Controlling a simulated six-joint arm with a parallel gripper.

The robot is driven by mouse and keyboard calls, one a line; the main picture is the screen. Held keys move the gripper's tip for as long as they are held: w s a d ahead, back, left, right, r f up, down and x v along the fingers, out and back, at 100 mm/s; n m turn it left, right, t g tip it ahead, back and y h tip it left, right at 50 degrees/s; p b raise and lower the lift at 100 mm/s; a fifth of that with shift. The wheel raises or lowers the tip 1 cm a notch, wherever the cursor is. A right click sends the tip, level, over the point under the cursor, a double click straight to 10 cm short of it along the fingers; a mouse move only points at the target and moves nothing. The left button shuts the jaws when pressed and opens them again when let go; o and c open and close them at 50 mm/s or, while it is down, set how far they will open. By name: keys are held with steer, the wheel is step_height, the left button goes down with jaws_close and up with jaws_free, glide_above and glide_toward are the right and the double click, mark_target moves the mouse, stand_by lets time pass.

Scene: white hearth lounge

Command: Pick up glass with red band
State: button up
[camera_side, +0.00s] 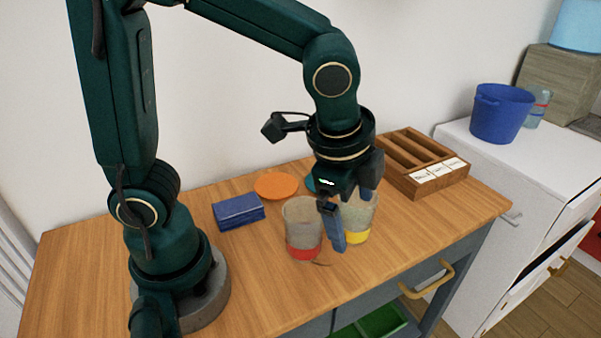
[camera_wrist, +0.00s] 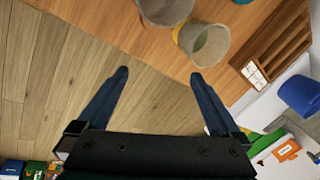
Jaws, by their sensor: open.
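The glass with the red band (camera_side: 303,228) stands upright on the wooden table, a clear greyish tumbler with red around its base. A similar glass with a yellow band (camera_side: 357,222) stands just right of it. My gripper (camera_side: 352,222) is open and empty, its blue fingers in front of and above the yellow-banded glass. In the wrist view my gripper (camera_wrist: 160,74) points over the table's edge. There the yellow-banded glass (camera_wrist: 208,46) is beyond the right fingertip, and the other glass (camera_wrist: 165,8) is cut off by the top edge, its band hidden.
A dark blue stack (camera_side: 238,211) and an orange plate (camera_side: 276,185) lie behind the glasses. A teal item is partly hidden behind my gripper. A wooden compartment tray (camera_side: 422,165) is at the back right. A blue bucket (camera_side: 500,113) stands on the white cabinet. The front-left tabletop is clear.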

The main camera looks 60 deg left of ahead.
mark_target(303, 220)
steer(key=f+m+y, duration=0.1)
steer(key=f+m, duration=0.1)
steer(key=f, duration=0.1)
steer(key=s+f+m+g+y, duration=0.1)
steer(key=f+m+y, duration=0.1)
steer(key=f, duration=0.1)
steer(key=s+f+m+y, duration=0.1)
steer(key=f+m, duration=0.2)
steer(key=shift+d+g, duration=0.3)
steer(key=shift+d, duration=0.05)
steer(key=a+y, duration=0.1)
steer(key=s+a+f+m+y, duration=0.1)
steer(key=shift+s+a+y, duration=0.15)
steer(key=shift+s+y, duration=0.1)
steer(key=shift+y, duration=0.05)
steer(key=a+t+y, duration=0.1)
steer(key=a+m+t+y, duration=0.1)
steer(key=a+r+m+y, duration=0.1)
steer(key=a+y, duration=0.1)
steer(key=shift+s+a+t, duration=0.1)
steer(key=shift+s+t, duration=0.2)
steer(key=shift+t, duration=0.1)
steer(key=shift+w+a+r+m+t+y, duration=0.2)
steer(key=shift+a+r+m+t+y, duration=0.1)
steer(key=shift+a+m+y, duration=0.15)
steer(key=shift+x, duration=2.35)
steer(key=c, duration=1.4)
steer(key=shift+c, duration=0.2)
